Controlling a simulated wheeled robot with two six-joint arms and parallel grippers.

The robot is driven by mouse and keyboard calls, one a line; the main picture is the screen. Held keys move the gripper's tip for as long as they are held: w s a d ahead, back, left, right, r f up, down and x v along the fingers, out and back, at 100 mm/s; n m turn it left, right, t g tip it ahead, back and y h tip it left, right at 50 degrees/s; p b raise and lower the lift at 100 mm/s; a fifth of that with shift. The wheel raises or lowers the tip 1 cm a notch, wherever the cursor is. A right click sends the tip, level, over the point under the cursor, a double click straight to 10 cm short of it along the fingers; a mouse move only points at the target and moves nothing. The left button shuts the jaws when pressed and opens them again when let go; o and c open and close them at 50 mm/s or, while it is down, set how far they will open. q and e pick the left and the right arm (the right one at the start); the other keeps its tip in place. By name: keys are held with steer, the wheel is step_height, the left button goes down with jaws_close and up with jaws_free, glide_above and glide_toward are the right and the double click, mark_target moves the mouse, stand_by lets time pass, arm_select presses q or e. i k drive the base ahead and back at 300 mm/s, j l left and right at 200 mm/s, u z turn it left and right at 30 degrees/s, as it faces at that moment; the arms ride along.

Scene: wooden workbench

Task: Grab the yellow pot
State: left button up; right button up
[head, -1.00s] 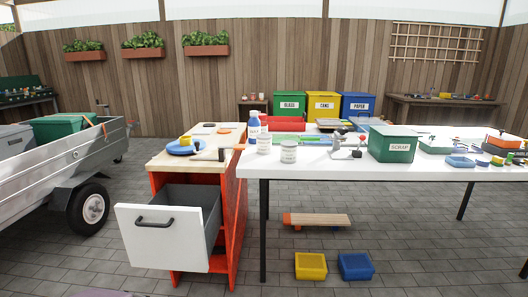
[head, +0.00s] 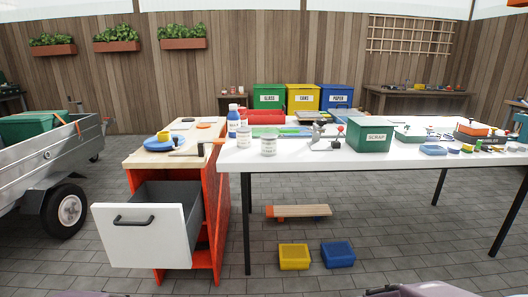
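A small yellow object (head: 164,136), which looks like the yellow pot, sits on a blue round dish (head: 158,145). The dish is on the wooden top of an orange-sided cabinet (head: 138,158), left of the white table. The object is too small to make out in detail. Neither of my grippers can be made out. Only pale purple-grey parts, likely of my arms, show at the bottom edge.
The cabinet's white-fronted drawer (head: 139,235) stands open toward me. The white table (head: 330,158) holds white tins, bottles and a green scrap box (head: 370,135). A yellow bin (head: 294,256) and a blue bin (head: 338,254) lie on the floor. A metal trailer (head: 40,155) stands left.

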mark_target(163, 136)
steer(key=i+j+z, duration=0.1)
steer(key=j, duration=0.35)
steer(key=i+j, duration=0.15)
steer(key=j, duration=0.3)
steer(key=i+j+z, duration=0.15)
steer(key=j, duration=0.25)
steer(key=j+z, duration=0.1)
steer(key=j, duration=0.35)
